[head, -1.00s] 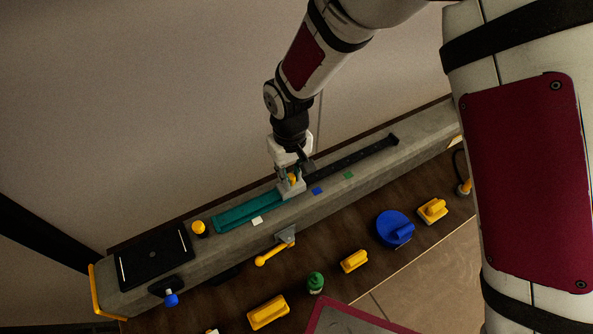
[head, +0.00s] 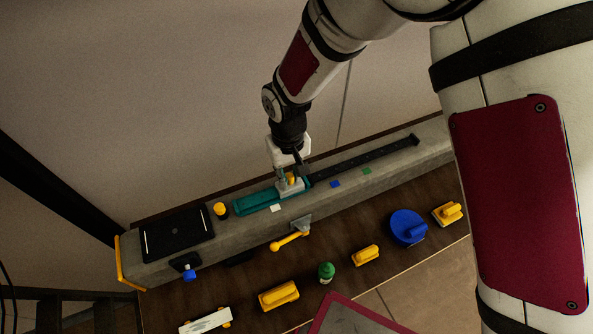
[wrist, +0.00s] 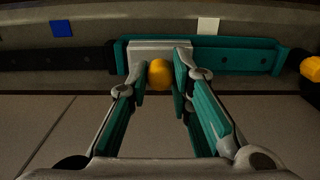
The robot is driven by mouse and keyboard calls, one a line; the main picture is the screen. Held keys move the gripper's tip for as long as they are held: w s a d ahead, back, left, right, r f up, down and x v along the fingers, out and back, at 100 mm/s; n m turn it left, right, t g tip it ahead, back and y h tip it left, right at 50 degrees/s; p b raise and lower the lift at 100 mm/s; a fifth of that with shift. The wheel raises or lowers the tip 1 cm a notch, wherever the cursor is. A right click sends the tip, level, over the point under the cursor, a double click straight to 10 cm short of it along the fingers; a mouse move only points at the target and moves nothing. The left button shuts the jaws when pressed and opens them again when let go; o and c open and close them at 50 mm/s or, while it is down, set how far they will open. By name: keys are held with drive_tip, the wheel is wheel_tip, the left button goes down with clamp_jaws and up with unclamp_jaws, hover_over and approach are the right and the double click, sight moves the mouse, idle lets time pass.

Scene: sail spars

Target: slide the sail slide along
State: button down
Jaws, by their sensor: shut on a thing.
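The sail slide (head: 290,188) is a pale grey block with a yellow knob (head: 292,179), seated on a straight track on the grey spar. It is on the track's teal stretch (head: 255,203), with a little teal showing to its right and more to its left. In the wrist view the slide (wrist: 150,46) sits near one end of the teal stretch (wrist: 235,56). My gripper (head: 289,176) reaches down from above and is shut on the slide's knob; in the wrist view the fingers (wrist: 159,75) flank the yellow knob (wrist: 159,74).
The black track (head: 365,157) runs right past blue (head: 335,184) and green (head: 367,171) marks. A white mark (head: 276,208) lies beside the teal stretch. A yellow knob post (head: 220,209) stands past its left end. A yellow-handled lever (head: 290,241) and several fittings lie in front.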

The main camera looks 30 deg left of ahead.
drive_tip(key=shift+s+a+r+p, duration=0.15)
drive_tip(key=shift+s+a+p, duration=0.15)
drive_tip(key=shift+s+a, duration=0.65)
drive_tip(key=shift+s+a+r+p, duration=0.2)
drive_tip(key=shift+s+a, duration=0.4)
drive_tip(key=shift+s, duration=0.55)
drive_tip(key=c, duration=1.9)
unclamp_jaws()
drive_tip(key=shift+s+a+f, duration=0.1)
drive_tip(key=shift+a, duration=0.05)
drive_tip(key=o, duration=0.5)
drive_tip(key=shift+o, duration=0.2)
